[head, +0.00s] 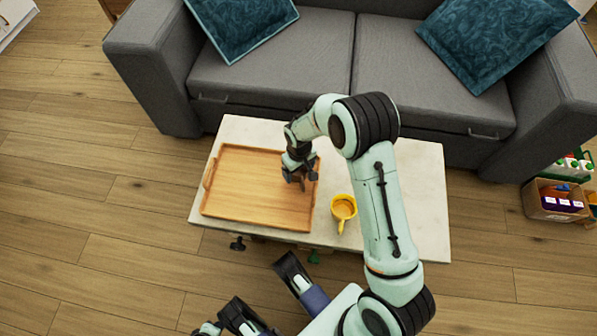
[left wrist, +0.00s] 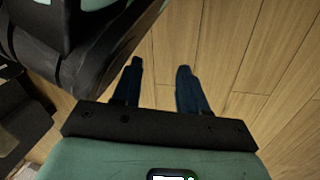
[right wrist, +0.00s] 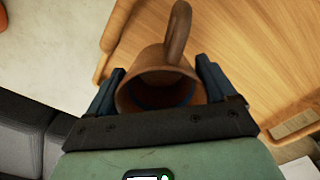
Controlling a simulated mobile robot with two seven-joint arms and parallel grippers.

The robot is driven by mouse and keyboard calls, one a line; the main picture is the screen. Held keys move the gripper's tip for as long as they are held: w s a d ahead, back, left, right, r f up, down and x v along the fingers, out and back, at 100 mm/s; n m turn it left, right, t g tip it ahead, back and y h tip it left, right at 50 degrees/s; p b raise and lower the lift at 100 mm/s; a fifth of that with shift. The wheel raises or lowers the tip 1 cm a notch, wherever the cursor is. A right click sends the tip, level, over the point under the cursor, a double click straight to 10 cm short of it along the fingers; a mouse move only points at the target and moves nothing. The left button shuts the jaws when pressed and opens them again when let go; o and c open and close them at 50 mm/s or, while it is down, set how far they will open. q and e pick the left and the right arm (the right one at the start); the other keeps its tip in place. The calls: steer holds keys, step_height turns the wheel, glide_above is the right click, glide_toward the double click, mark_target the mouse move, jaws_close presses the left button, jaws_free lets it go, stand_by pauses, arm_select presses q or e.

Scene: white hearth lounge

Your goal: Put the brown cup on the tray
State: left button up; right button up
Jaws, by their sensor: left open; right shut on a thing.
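The brown cup (right wrist: 150,62) is between the fingers of my right gripper (right wrist: 160,70), its handle pointing away from the palm. In the head view my right gripper (head: 300,174) is over the right part of the wooden tray (head: 240,190), and only a small bit of the cup shows under it. The tray also shows behind the cup in the right wrist view (right wrist: 250,45). I cannot tell whether the cup touches the tray. My left gripper (left wrist: 158,72) is open and empty above the wooden floor.
A yellow cup (head: 343,208) stands on the pale table (head: 425,195) to the right of the tray, near my right arm. A grey sofa (head: 280,60) stands behind the table. A box of goods (head: 556,202) is on the floor at the right. The tray's left and middle are clear.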

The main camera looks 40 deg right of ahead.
arm_select(q)
steer(key=shift+s+a+f+g, duration=0.1)
steer(key=shift+s+f+g, duration=0.2)
steer(key=shift+s+f, duration=0.25)
arm_select(e)
steer(key=shift+f, duration=0.95)
arm_select(q)
steer(key=shift+s, duration=0.1)
arm_select(e)
steer(key=shift+f, duration=0.15)
steer(key=o, duration=1)
arm_select(q)
steer(key=shift+s, duration=0.1)
steer(key=w+d+r+t+p, duration=0.1)
steer(key=w+r+t+p, duration=0.1)
steer(key=w+r, duration=0.4)
steer(key=shift+w+t+p, duration=0.3)
steer(key=shift+w+p, duration=0.15)
steer(key=shift+p, duration=0.15)
arm_select(e)
step_height(320, 180, up, 12)
steer(key=shift+r, duration=0.15)
arm_select(q)
steer(key=shift+r, duration=0.1)
arm_select(e)
steer(key=shift+r, duration=0.1)
